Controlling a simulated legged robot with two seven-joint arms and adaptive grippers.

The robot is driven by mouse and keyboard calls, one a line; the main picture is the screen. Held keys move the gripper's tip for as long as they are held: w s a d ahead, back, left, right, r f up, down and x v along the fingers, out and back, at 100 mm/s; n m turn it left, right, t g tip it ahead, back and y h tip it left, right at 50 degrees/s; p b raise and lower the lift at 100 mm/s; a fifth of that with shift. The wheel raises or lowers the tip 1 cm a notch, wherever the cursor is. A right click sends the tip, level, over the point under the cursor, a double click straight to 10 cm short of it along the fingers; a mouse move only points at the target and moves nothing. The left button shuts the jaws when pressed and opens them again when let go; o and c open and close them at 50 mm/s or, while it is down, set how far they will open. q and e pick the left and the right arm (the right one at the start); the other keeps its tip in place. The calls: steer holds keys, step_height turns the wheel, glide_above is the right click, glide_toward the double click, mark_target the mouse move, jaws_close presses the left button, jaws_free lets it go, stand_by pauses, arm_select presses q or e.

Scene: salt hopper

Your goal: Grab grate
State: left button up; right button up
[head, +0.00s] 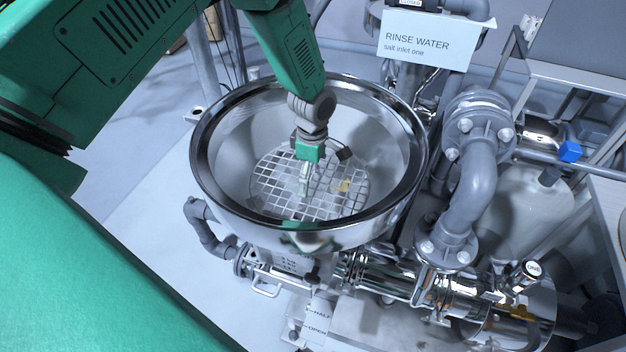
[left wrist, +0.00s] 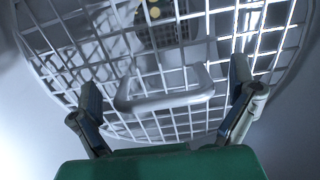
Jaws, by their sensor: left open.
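The grate (head: 268,184) is a round, light grid lying inside the shiny round hopper (head: 212,178). In the left wrist view the grate (left wrist: 62,52) fills most of the picture, with a pale U-shaped handle (left wrist: 165,103) raised on it. My left gripper (head: 304,188) reaches down into the hopper over the grate. In the left wrist view my left gripper (left wrist: 166,88) is open, with one finger on each side of the handle and gaps to both. Whether the fingertips touch the grid cannot be told. My right gripper is not in view.
The hopper's rim surrounds my left arm. Grey pipes (head: 474,190) and a sign reading "RINSE WATER" (head: 425,42) stand to the right. A small yellow patch (head: 343,186) shows at the grate. Floor on the left (head: 150,215) is clear.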

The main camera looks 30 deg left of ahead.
arm_select(q)
steer(key=shift+a, duration=0.45)
steer(key=c, duration=0.6)
steer(key=shift+a+f, duration=0.1)
steer(key=shift+a, duration=0.05)
steer(key=c, duration=0.8)
steer(key=shift+c, duration=0.2)
